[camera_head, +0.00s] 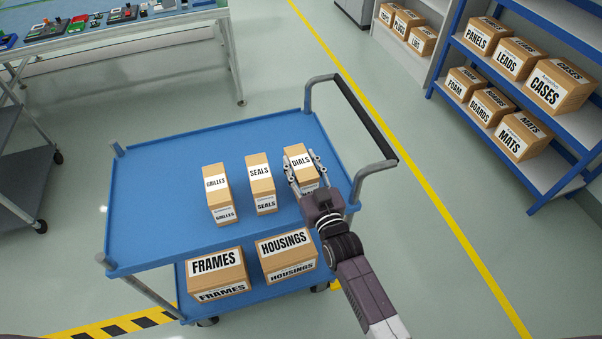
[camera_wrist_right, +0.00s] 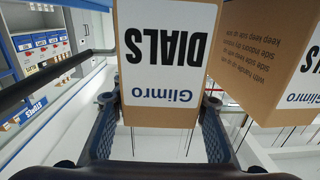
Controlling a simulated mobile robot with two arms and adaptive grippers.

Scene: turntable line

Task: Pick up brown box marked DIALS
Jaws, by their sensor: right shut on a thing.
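The brown DIALS box (camera_head: 298,150) is a narrow upright carton with white labels, at the right of a row on the blue cart's top shelf. My right gripper (camera_head: 304,170) is shut on it, a finger on each side. In the right wrist view the DIALS box (camera_wrist_right: 165,60) fills the upper middle, its label upside down, between the two dark fingers (camera_wrist_right: 160,108). I cannot tell whether its base touches the shelf. My left gripper is not in view.
The SEALS box (camera_head: 260,172) and GRILLES box (camera_head: 215,184) stand left of DIALS on the blue cart (camera_head: 160,230). FRAMES (camera_head: 215,265) and HOUSINGS (camera_head: 285,245) sit on the lower shelf. The cart's handle (camera_head: 365,115) rises at right. Shelves with boxes stand at upper right.

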